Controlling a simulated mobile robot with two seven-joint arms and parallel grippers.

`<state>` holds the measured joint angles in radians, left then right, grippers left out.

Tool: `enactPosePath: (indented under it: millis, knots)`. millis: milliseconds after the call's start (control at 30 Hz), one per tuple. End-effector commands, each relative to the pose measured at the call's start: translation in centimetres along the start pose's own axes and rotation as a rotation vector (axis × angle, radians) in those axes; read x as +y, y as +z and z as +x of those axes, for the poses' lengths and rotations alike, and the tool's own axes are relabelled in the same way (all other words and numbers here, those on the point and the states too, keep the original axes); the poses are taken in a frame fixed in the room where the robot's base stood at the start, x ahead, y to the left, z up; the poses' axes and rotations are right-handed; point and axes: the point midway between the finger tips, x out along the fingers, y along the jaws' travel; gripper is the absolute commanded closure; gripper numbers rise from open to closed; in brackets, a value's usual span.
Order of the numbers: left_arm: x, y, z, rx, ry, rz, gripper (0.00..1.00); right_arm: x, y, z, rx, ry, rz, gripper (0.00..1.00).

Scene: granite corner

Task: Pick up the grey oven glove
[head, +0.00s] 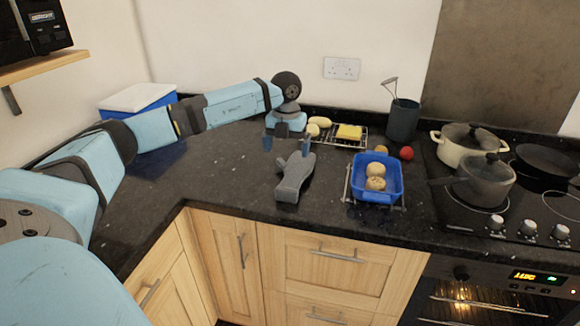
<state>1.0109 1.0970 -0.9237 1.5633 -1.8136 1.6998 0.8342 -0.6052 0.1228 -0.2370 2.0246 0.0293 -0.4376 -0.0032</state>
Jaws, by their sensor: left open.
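The grey oven glove (293,180) lies on the dark granite worktop, near its front edge, to the left of a blue tray. My left gripper (287,147) hangs just above and behind the glove's far end. Its blue fingers are apart, one on each side of the glove's far end in the picture. I cannot tell whether they touch the glove. My left arm reaches in from the left across the corner. My right gripper does not show.
A blue tray (363,188) with bread rolls (376,170) stands right of the glove on a wire rack. Behind are another rack with yellow food (349,132), a red tomato (406,153) and a dark utensil pot (403,121). Pots (484,180) stand on the hob. The worktop left of the glove is clear.

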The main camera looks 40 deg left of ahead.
Motion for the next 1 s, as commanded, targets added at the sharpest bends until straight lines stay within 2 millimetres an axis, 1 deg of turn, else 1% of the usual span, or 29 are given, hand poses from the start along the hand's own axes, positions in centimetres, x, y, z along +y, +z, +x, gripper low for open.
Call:
enactPosePath:
  millis: [67,133,267,400,500,767,933,1000]
  knots:
    - [0.2,0.1,0.0,-0.001,0.007,-0.004,0.0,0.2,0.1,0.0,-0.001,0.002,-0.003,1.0]
    - [0.2,0.1,0.6,-0.001,0.009,-0.005,0.0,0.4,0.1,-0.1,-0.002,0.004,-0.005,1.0]
    - [0.2,0.0,2.9,0.002,0.009,-0.005,0.0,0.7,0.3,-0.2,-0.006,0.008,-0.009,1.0]
    - [0.2,0.0,5.7,0.001,0.008,-0.005,0.0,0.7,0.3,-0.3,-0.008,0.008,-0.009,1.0]
    - [0.2,0.0,7.3,0.0,0.007,-0.005,0.0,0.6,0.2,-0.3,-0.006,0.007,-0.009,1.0]
    - [0.0,-0.2,9.2,0.0,0.007,-0.004,0.0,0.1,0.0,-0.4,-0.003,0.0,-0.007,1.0]
    - [-0.6,-0.9,11.7,0.001,0.008,-0.002,0.0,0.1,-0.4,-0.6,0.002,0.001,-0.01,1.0]
    - [-0.6,-0.8,12.7,0.001,0.007,-0.003,0.0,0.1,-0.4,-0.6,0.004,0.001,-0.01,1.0]
